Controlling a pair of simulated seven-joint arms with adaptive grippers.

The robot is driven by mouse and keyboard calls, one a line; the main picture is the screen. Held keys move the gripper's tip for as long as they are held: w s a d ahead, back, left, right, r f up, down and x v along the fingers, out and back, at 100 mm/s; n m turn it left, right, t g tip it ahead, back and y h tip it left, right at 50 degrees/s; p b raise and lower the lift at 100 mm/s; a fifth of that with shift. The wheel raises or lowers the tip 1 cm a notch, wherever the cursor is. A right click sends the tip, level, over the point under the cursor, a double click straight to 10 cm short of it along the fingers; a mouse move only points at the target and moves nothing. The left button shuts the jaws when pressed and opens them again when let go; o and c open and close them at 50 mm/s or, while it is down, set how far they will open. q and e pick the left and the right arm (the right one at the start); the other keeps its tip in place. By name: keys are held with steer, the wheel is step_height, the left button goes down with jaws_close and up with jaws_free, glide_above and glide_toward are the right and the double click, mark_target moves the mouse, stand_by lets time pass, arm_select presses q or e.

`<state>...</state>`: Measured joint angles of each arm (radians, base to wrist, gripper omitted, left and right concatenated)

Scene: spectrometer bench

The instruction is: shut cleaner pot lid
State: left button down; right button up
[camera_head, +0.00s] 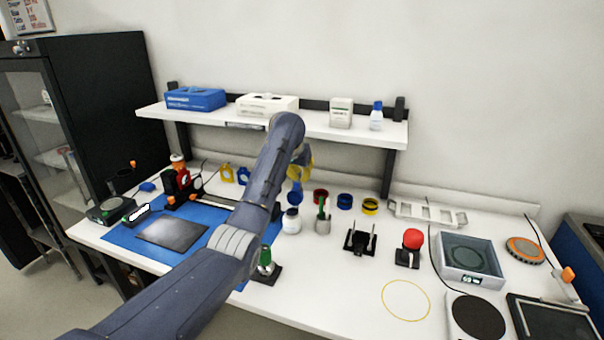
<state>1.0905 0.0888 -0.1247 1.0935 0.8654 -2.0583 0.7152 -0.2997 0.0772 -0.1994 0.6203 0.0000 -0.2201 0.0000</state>
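No label marks the cleaner pot. A small white jar with a dark top (291,222) stands at the bench middle, and a grey pot with a green-handled tool in it (323,224) stands just right of it. I cannot tell from this view whether either is the cleaner pot or how its lid sits. My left arm reaches in from the lower left. My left gripper (299,172) is above and behind the white jar, mostly hidden by my wrist. Yellow and blue parts show there. Its fingers are not clear. My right gripper is out of view.
A white shelf (320,122) with boxes and a bottle runs behind my wrist. Coloured rings (344,201), a black holder (360,240), a red-knobbed piece (411,245) and a balance (467,258) stand to the right. A blue mat (122,236) lies left. A green-topped piece (265,262) stands beside my forearm.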

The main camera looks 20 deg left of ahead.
arm_select(q)
steer(key=shift+s+r, duration=0.2)
steer(key=shift+s, duration=0.75)
